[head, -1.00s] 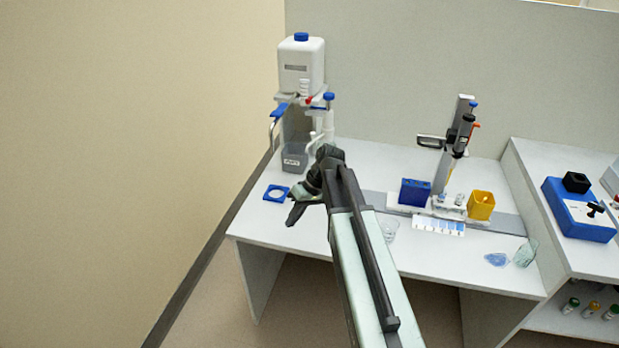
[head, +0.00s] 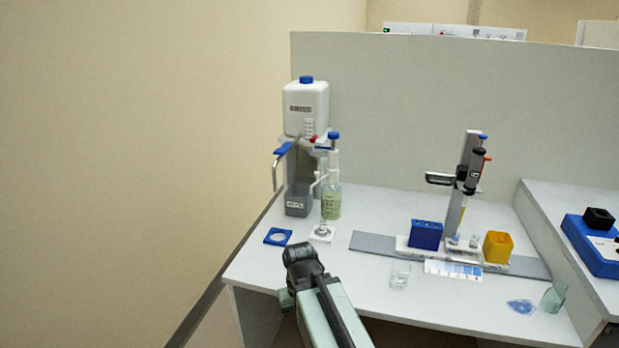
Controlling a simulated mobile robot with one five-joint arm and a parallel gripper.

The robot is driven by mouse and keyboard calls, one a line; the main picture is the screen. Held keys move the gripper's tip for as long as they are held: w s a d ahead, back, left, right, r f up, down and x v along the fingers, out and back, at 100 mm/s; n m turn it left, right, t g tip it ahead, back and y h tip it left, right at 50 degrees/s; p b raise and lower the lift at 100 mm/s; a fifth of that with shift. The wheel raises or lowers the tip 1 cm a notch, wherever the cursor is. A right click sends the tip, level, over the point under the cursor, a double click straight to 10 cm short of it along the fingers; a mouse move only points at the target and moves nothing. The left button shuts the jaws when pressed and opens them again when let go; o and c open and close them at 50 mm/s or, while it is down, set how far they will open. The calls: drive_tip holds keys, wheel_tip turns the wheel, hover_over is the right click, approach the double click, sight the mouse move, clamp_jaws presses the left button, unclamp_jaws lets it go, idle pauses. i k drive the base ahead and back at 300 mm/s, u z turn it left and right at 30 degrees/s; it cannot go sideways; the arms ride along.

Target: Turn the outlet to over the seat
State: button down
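A white tank with a blue cap (head: 306,106) stands on a stand at the back left of the bench. An outlet (head: 276,170), a bent metal tube with a blue lever (head: 284,148), sticks out at its left side, its end pointing down. A blue square frame with a round opening (head: 277,236) lies on the bench in front; I take it for the seat. The outlet's end appears above and behind it, not over its middle. The dark end of my arm (head: 302,258) is in front of the seat, to its right; my gripper's fingers cannot be made out.
A grey box (head: 298,201) and a bottle with a blue-capped dispenser (head: 331,199) stand by the tank. A clear beaker (head: 400,274) stands to the right of my arm. A pipette stand (head: 466,190) and a blue rack (head: 426,234) are farther right. A wall closes the left side.

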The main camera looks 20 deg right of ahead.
sight(316, 174)
drive_tip(key=u, duration=2.6)
drive_tip(key=k, duration=0.9)
drive_tip(key=z, duration=1.35)
drive_tip(key=i, duration=1)
drive_tip(key=u, duration=0.05)
